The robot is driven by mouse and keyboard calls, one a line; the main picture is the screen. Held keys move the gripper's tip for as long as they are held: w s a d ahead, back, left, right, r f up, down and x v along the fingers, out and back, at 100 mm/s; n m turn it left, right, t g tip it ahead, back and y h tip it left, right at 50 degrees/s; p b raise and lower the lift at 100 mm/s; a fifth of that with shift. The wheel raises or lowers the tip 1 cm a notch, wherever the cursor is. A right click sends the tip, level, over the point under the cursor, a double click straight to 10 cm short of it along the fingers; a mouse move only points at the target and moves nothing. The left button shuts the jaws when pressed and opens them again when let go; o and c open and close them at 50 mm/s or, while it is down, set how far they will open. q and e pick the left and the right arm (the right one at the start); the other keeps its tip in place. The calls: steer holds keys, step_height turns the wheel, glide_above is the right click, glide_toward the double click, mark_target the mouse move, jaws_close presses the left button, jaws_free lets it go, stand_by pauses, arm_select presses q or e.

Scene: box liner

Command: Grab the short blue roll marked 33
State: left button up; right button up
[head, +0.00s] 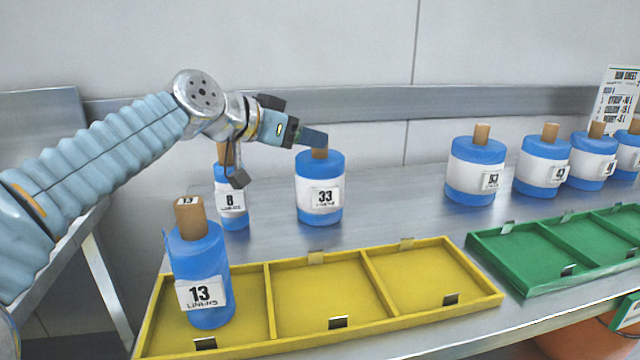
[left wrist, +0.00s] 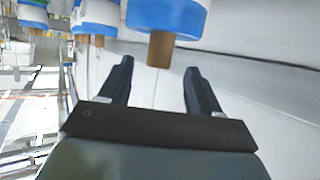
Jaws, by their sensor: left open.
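The short blue roll marked 33 (head: 320,192) stands upright on the metal bench behind the yellow tray. It has a white middle band, a label and a brown core on top. My left gripper (head: 313,138) is open at the height of that core, its finger overlapping the core in the head view. In the left wrist view, a brown core (left wrist: 160,48) under a blue and white roll (left wrist: 166,14) shows between and just beyond the open fingertips (left wrist: 157,68). I cannot tell whether they touch. My right gripper is not in view.
A narrow roll marked 8 (head: 231,199) stands close left of it, partly behind my gripper. A roll marked 13 (head: 201,270) stands in the left compartment of the yellow tray (head: 270,305). More rolls (head: 476,168) stand right, behind a green tray (head: 520,285). A wall is behind.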

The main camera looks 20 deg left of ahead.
arm_select(q)
steer(key=x, duration=0.5)
steer(key=shift+f+p, duration=0.25)
steer(key=shift+p, duration=0.1)
jaws_close()
steer(key=shift+r, duration=0.15)
stand_by(0.9)
